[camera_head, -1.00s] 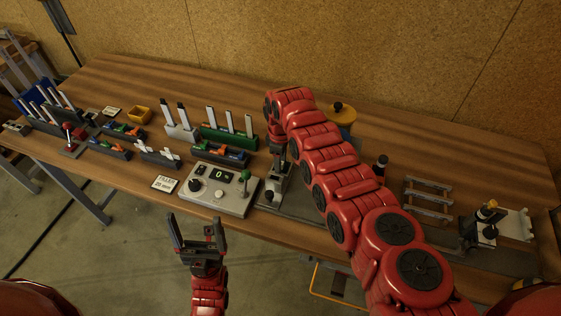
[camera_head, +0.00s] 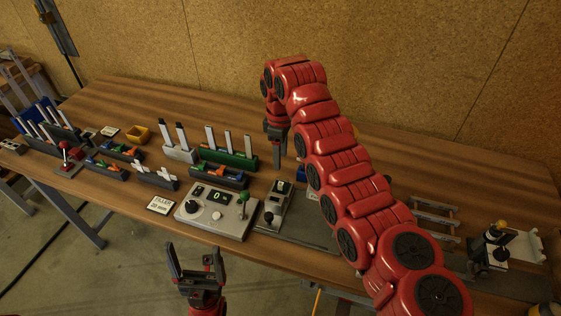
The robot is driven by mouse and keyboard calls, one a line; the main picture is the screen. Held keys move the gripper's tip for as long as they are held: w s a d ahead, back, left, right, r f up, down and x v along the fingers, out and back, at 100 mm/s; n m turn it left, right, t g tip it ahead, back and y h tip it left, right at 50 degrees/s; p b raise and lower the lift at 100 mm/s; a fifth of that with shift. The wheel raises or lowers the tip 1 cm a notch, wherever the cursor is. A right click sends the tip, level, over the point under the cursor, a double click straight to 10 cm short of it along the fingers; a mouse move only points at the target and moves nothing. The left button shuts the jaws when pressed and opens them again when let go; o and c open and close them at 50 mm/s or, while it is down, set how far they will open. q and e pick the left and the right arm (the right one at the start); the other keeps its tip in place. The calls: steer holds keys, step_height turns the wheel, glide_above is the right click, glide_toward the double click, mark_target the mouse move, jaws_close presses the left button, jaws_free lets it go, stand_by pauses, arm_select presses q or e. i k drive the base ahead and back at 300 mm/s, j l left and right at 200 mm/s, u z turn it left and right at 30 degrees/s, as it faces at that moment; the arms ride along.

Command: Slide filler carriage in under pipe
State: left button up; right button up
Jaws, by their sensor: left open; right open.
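A small grey unit with a black knob (camera_head: 274,205) stands on a dark grey base strip at the table's front edge; it may be the filler carriage, but I cannot tell for sure. I cannot make out the pipe; my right arm hides much of the strip. My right gripper (camera_head: 275,159) points down, open and empty, above and behind the grey unit and apart from it. My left gripper (camera_head: 194,258) is open and empty, pointing up in front of the table edge, below the control box.
A control box with a green-knobbed lever (camera_head: 217,210) stands left of the grey unit. A yellow-topped device (camera_head: 491,248) and a metal frame (camera_head: 437,215) stand right. The back is clear.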

mark_target(271, 219)
steer(key=k+j, duration=0.25)
steer(key=k, duration=0.25)
steer(key=k+j, duration=0.2)
steer(key=k, duration=0.25)
